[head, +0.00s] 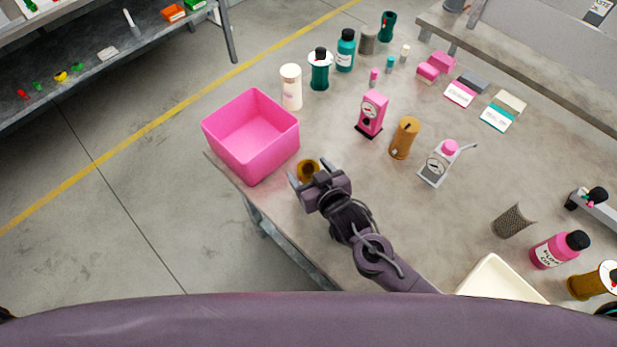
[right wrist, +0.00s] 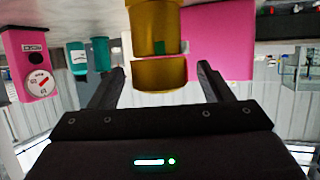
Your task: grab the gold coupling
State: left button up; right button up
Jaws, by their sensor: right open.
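The gold coupling (head: 306,166) stands on the table near its left edge, just right of the pink bin. It is a short gold cylinder with a dark hollow top in the head view. My right gripper (head: 312,177) is open and right at the coupling, on its near side. In the right wrist view the coupling (right wrist: 158,35) is centred between the lines of the two open fingers (right wrist: 160,72), with a gap on each side. I cannot tell how deep it sits between the fingers. My left gripper is not in view.
The pink bin (head: 250,105) is close beside the gripper; it also shows in the right wrist view (right wrist: 222,45). A pink gauge block (head: 371,115), an orange-gold cylinder (head: 404,138) and a grey stand (head: 436,168) are to the right. The table is clear between the coupling and these.

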aim_at(306, 166)
jog(key=x, duration=0.3)
jog(key=shift+c, duration=0.2)
jog(key=c, duration=0.7)
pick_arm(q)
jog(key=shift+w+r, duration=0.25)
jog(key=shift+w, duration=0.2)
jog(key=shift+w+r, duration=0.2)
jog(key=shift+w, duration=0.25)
pick_arm(e)
jog(key=shift+r, duration=0.1)
grip_shut()
